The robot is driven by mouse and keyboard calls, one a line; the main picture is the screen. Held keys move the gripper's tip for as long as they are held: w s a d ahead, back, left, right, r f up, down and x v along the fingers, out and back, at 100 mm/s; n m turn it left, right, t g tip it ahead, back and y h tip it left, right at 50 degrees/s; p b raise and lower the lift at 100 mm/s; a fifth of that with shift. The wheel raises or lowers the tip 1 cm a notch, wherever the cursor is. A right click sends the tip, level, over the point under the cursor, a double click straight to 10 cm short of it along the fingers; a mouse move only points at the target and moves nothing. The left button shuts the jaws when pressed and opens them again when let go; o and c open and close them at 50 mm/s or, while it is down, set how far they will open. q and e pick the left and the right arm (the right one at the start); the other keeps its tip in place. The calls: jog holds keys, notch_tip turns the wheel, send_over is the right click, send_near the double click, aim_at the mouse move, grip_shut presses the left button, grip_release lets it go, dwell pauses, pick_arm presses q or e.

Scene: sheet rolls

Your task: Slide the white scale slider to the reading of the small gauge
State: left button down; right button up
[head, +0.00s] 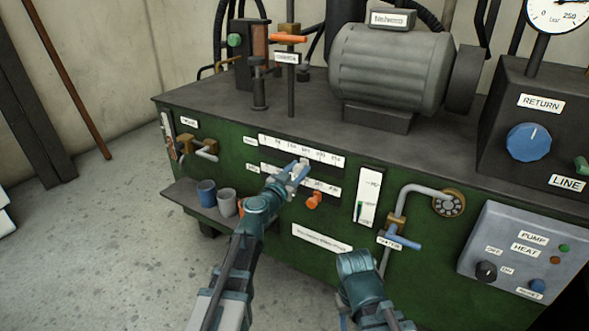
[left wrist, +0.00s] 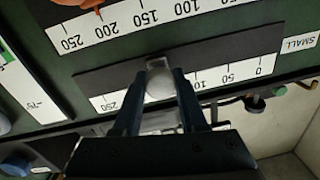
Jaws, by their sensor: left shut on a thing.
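The white slider knob (left wrist: 159,80) sits in the dark slot of the scale with the SMALL label (left wrist: 299,43), upside down in the left wrist view. My left gripper (left wrist: 158,88) is shut on this knob, one finger on each side. The knob stands between the 100 and 250 marks; the fingers hide the numbers beside it. In the head view, my left gripper (head: 298,170) is at the upper scale (head: 300,150). A round gauge (head: 562,12) at the top right is cut off by the frame; its needle reading is unclear. My right gripper's fingers do not show.
The lower scale (left wrist: 120,28) has an orange knob (head: 314,200) close to my left gripper. A pipe with a blue-handled valve (head: 402,241) projects at the right. Two cups (head: 207,193) stand on a low shelf at the left.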

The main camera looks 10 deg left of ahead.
pick_arm(q)
jog(key=shift+c, duration=2.3)
grip_release()
